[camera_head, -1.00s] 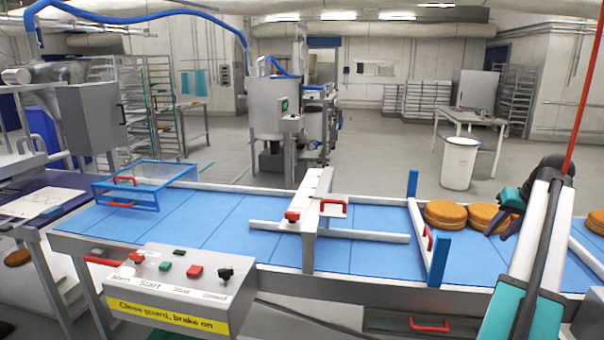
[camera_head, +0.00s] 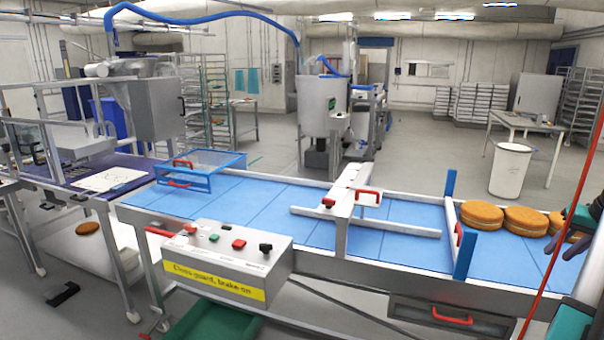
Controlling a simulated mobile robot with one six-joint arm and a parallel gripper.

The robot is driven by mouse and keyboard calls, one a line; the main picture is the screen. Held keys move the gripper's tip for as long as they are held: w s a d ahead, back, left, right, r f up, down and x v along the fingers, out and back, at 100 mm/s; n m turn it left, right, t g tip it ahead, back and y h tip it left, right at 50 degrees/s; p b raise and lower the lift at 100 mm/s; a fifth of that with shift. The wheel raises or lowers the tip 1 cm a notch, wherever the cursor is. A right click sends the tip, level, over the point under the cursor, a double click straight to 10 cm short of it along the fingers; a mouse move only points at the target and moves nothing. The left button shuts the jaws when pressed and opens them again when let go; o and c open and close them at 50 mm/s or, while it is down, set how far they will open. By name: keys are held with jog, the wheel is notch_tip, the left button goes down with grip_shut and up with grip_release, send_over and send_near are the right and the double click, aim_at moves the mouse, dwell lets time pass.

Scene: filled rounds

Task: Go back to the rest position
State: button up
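My gripper (camera_head: 572,235) is at the right edge of the view, beside the filled rounds on the blue conveyor belt (camera_head: 390,258). Its dark fingers point down and left and show only in part, so I cannot tell whether they are open or shut. Several golden-brown rounds (camera_head: 481,216) stand in a row on the belt, right of a gate with blue posts (camera_head: 465,256). The rightmost round is partly behind the gripper. Most of my arm is cut off by the frame's right edge.
A control box (camera_head: 225,258) with buttons and a yellow label stands at the belt's front. A blue-framed guard (camera_head: 200,168) sits at the belt's left end. A red line crosses the right side. A white bin (camera_head: 511,168) stands behind the belt; open floor lies beyond.

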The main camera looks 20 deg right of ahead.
jog(key=w+a+f+n+g+y, duration=0.2)
jog(key=w+a+f+n+y, duration=0.1)
jog(key=w+a+f, duration=1.35)
jog(key=w+a+f+n+g+y, duration=0.1)
jog(key=w+a+f+g, duration=0.1)
jog(key=a+f, duration=0.95)
jog(key=w+a+f+n+g+y, duration=0.1)
jog(key=w+a+f+n, duration=0.15)
jog(key=a+f, duration=0.85)
jog(key=s+a+f+n+g, duration=0.1)
jog(key=s+a+f, duration=0.3)
jog(key=a+f, duration=0.25)
jog(key=s+a+f+g, duration=0.2)
jog(key=s+a+f, duration=0.25)
jog(key=a, duration=0.35)
jog(key=s+a+f+n+g, duration=0.1)
jog(key=s+a+f, duration=0.2)
jog(key=a+f, duration=0.4)
jog(key=s+a+f+g+h, duration=0.1)
jog(key=s+a+f+h, duration=0.1)
jog(key=s, duration=0.9)
jog(key=s+a+f+h, duration=0.2)
jog(key=s+a+f, duration=0.3)
jog(key=s, duration=0.6)
jog(key=shift+s+f+g, duration=0.3)
jog(key=shift+f+g, duration=0.1)
jog(key=shift+f, duration=0.05)
